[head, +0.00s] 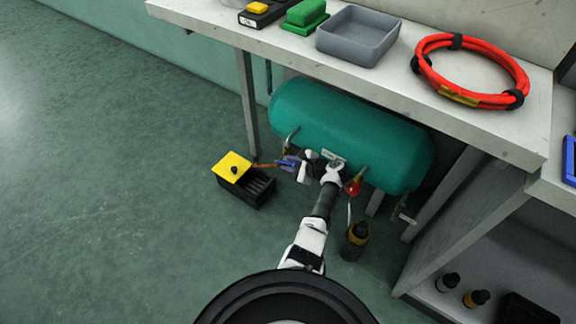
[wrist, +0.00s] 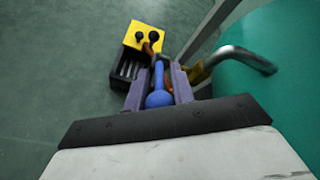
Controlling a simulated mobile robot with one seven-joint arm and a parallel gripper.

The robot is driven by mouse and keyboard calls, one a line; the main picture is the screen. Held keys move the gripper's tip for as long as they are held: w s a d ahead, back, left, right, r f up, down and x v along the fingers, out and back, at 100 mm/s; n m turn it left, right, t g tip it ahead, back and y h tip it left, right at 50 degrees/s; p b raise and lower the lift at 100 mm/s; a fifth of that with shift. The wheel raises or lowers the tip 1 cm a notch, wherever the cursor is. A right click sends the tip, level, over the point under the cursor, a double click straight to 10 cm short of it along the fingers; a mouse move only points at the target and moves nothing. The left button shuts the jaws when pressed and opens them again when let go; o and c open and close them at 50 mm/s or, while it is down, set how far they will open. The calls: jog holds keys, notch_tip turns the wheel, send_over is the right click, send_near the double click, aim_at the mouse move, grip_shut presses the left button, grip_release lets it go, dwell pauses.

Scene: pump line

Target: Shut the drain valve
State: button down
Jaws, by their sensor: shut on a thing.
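A teal tank (head: 350,130) lies under the bench, with several small fittings along its lower front. A blue lever with a round knob (wrist: 159,98) sits between the purple fingers of my gripper (wrist: 157,88) in the wrist view. My gripper (head: 298,167) is shut on this blue lever, beside the tank's left end. A copper-coloured pipe (head: 264,166) runs left from there towards a black box (head: 257,192) with a yellow top (head: 231,167). The valve body is mostly hidden by the fingers. A red knob (head: 352,187) shows on the tank further right.
The bench (head: 215,18) overhangs the tank, and its left leg (head: 247,100) stands close to the box. A dark bottle (head: 356,241) with a yellow band stands on the floor right of my arm. The floor at left is clear.

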jog(key=shift+f+y, duration=0.2)
jog(key=shift+y, duration=0.2)
jog(key=c, duration=1.2)
grip_release()
jog(key=shift+d+r, duration=0.1)
jog(key=shift+s+d+r, duration=0.15)
jog(key=shift+s+d, duration=0.05)
jog(key=shift+d, duration=0.05)
jog(key=p+v, duration=0.3)
jog(key=v, duration=0.3)
jog(key=p+v, duration=0.4)
jog(key=v, duration=0.3)
jog(key=shift+s+a, duration=0.1)
jog(key=shift+s, duration=0.2)
